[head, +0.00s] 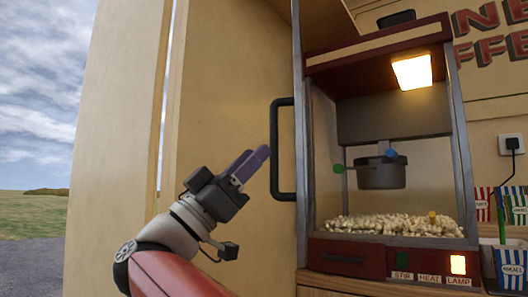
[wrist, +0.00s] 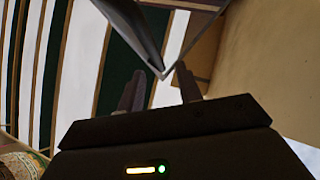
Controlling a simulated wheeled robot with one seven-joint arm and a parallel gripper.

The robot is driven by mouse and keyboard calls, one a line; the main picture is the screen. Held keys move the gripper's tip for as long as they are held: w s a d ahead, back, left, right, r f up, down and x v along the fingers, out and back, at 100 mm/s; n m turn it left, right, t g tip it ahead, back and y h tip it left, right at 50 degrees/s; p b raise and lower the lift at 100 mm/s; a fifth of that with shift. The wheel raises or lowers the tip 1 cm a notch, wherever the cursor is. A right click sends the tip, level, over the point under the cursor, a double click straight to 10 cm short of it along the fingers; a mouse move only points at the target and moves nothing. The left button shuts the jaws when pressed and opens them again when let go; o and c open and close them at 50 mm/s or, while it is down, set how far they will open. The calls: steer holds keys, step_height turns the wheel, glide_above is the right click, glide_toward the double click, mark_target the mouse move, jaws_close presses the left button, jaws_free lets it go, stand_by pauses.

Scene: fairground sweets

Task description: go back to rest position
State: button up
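My gripper (head: 258,157) is raised in the head view, left of the popcorn machine (head: 378,48). Its purple fingers point up and right, near the black handle (head: 282,150) in the picture; whether they touch it is hard to tell, but no grip on it shows. In the wrist view my gripper (wrist: 160,80) has its two fingers apart, with a clear gap and nothing held. A dark panel with a pale metal edge (wrist: 138,30) reaches down toward the gap, seemingly beyond the fingertips.
The machine holds popcorn (head: 390,226) under a hanging kettle (head: 382,172); its lamp (head: 412,71) is lit. Striped cups (head: 510,268) stand at the right edge. A cream wall panel (head: 225,100) is behind my arm. Open ground (head: 35,215) lies far left.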

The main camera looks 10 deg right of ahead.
steer(key=shift+v, duration=0.9)
